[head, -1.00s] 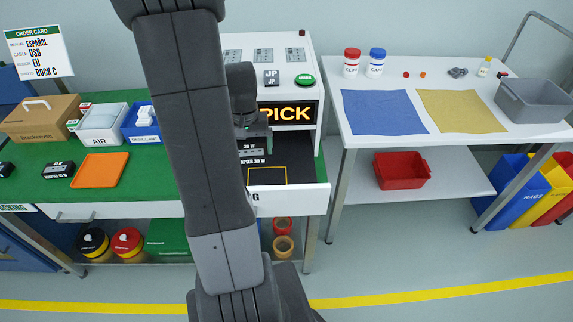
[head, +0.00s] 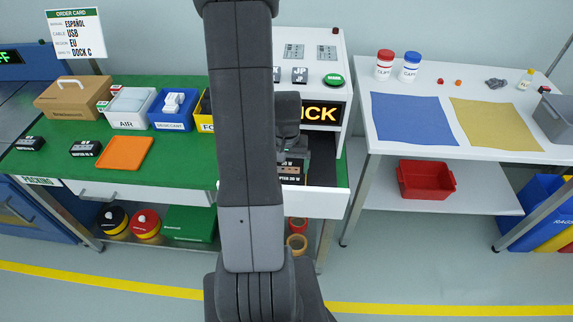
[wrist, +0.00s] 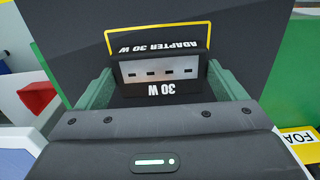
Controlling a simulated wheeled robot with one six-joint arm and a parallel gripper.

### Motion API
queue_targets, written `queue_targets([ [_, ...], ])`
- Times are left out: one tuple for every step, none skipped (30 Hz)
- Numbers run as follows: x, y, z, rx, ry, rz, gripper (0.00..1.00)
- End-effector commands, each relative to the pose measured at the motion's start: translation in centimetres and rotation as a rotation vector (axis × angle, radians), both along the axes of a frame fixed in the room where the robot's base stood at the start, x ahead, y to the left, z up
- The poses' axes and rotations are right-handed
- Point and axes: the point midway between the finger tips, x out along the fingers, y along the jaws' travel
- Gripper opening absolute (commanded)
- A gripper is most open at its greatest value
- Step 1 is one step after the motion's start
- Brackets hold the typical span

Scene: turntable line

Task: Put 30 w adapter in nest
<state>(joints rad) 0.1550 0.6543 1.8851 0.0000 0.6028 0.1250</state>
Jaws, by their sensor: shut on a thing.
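The 30 W adapter (wrist: 160,72) is a black block with a grey face bearing several dark ports and white "30 W" lettering. My gripper (wrist: 162,85) is shut on it, with a green finger on each side. In the head view, the adapter (head: 292,172) shows beside my arm, over the open drawer. The nest, a yellow outline (wrist: 157,24) on a dark surface, shows just beyond the adapter in the wrist view. The adapter overlaps its nearer part, and I cannot tell whether it touches the surface. My arm hides much of the drawer in the head view.
The white drawer front (head: 320,203) stands out below the lit pick panel (head: 322,113). On the green bench are an orange tray (head: 125,152), two dark boxes, and bins, including a blue one (head: 172,110). A white table (head: 470,145) stands at the right.

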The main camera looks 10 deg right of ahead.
Motion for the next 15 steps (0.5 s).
queue_targets([
  [0.0,0.0,-0.15,0.0,0.0,0.0,0.62],
  [0.02,-0.01,-0.17,0.0,-0.001,0.0,0.62],
  [0.03,-0.01,-0.17,-0.001,-0.002,0.0,0.62],
  [0.03,-0.01,-0.16,-0.001,-0.002,0.0,0.62],
  [0.03,-0.01,-0.15,-0.001,-0.002,0.0,0.62],
  [0.03,-0.01,-0.15,-0.001,-0.002,0.0,0.62],
  [0.03,-0.01,-0.15,-0.001,-0.002,0.0,0.62],
  [0.03,-0.01,-0.17,0.0,-0.001,0.0,0.62],
  [0.03,-0.01,-0.27,0.0,-0.001,0.0,0.62],
  [0.02,-0.01,-0.39,0.0,-0.001,0.0,0.62],
  [0.02,-0.01,-0.53,0.0,-0.001,0.0,0.62],
  [0.03,-0.01,-0.67,0.0,-0.001,0.0,0.62],
  [0.02,-0.01,-0.5,0.0,-0.001,0.0,0.96],
  [0.01,0.0,-0.47,0.0,-0.001,0.0,1.0],
  [0.01,0.0,-0.47,0.0,-0.001,0.0,1.0],
])
